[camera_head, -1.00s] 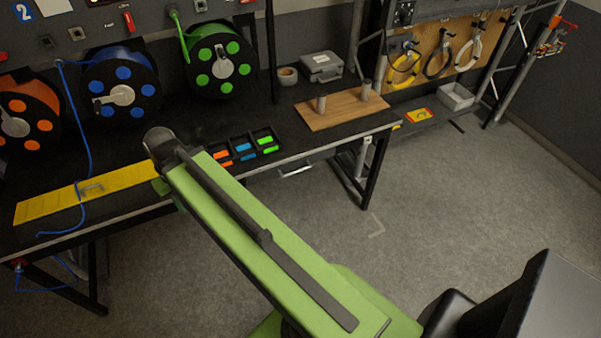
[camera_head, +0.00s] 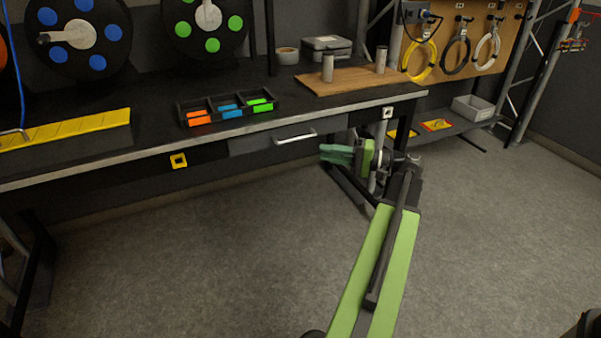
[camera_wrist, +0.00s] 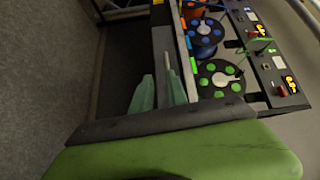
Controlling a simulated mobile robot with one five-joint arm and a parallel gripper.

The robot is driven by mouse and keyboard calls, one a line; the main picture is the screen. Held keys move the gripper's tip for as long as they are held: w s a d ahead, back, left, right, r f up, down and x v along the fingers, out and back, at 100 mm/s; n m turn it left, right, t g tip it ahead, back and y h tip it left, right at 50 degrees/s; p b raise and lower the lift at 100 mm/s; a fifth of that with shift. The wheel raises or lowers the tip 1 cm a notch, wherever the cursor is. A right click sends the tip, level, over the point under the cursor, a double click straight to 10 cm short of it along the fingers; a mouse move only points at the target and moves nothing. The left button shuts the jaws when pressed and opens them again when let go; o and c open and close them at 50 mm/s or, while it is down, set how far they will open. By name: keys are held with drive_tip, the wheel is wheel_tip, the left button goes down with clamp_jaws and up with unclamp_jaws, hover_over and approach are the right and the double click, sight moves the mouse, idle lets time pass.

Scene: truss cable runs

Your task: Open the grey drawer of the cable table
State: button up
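The grey drawer (camera_head: 255,143) sits under the front edge of the black cable table (camera_head: 150,148). Its front looks flush with the table, so it appears shut. Its pale bar handle (camera_head: 295,137) is in plain view. My gripper (camera_head: 324,154) has teal fingers that point left, just right of the handle and apart from it in the head view. In the wrist view the fingers (camera_wrist: 160,92) are spread with a gap between them. The pale handle (camera_wrist: 167,62) shows beyond the fingertips, roughly in line with the gap. Nothing is held.
A tray of coloured pieces (camera_head: 228,107) and a wooden board with posts (camera_head: 345,80) stand on the table. A table leg (camera_head: 350,185) is close to my gripper. A low shelf with a grey bin (camera_head: 473,108) is at right. The floor in front is clear.

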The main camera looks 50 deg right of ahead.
drive_tip(key=s+d+f+t+b, duration=0.1)
drive_tip(key=s+d+t+b, duration=0.1)
drive_tip(key=s+d, duration=0.35)
drive_tip(key=p, duration=0.3)
approach(298, 138)
drive_tip(key=shift+m+h, duration=0.3)
drive_tip(key=shift+h, duration=0.1)
drive_tip(key=x, duration=1)
drive_tip(key=shift+f, duration=0.1)
drive_tip(key=shift+s, duration=0.1)
clamp_jaws()
